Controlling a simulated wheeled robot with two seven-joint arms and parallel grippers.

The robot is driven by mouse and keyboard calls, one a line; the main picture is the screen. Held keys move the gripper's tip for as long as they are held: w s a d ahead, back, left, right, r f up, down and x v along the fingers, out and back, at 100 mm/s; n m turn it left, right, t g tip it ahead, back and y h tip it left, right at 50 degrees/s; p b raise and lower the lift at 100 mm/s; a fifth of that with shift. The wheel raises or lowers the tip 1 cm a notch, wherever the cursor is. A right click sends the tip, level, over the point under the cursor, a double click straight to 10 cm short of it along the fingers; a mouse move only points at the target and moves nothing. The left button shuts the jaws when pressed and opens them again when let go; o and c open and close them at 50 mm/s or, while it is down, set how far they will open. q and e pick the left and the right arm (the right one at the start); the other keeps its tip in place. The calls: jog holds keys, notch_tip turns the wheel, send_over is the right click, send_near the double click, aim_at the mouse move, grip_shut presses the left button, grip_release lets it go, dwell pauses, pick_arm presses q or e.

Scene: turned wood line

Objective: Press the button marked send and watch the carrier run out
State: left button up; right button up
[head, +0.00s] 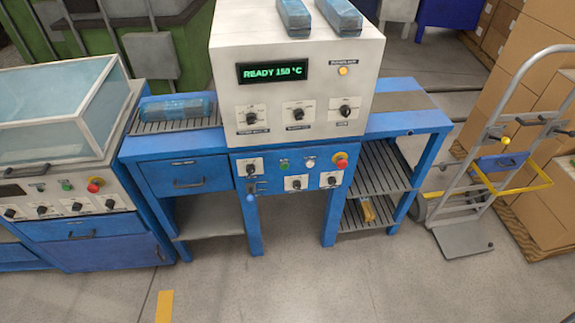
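A white heated machine (290,110) on a blue stand fills the middle of the head view; its green display (272,71) reads READY 150 °C. The blue control panel (290,183) below has a green button (284,165), a white button (310,162), a red mushroom button (341,162) and several black knobs. The labels are too small to read, so I cannot tell which button is marked send. No carrier can be made out for sure. A film-wrapped bundle (175,107) lies on the left infeed rollers. Neither of my grippers is in view.
A sealer with a clear lid (47,116) and its own buttons stands at left. Blue-wrapped rolls (339,15) lie on the machine's top. A hand truck (490,165) and cardboard boxes (540,190) stand at right. The floor (300,285) in front is clear.

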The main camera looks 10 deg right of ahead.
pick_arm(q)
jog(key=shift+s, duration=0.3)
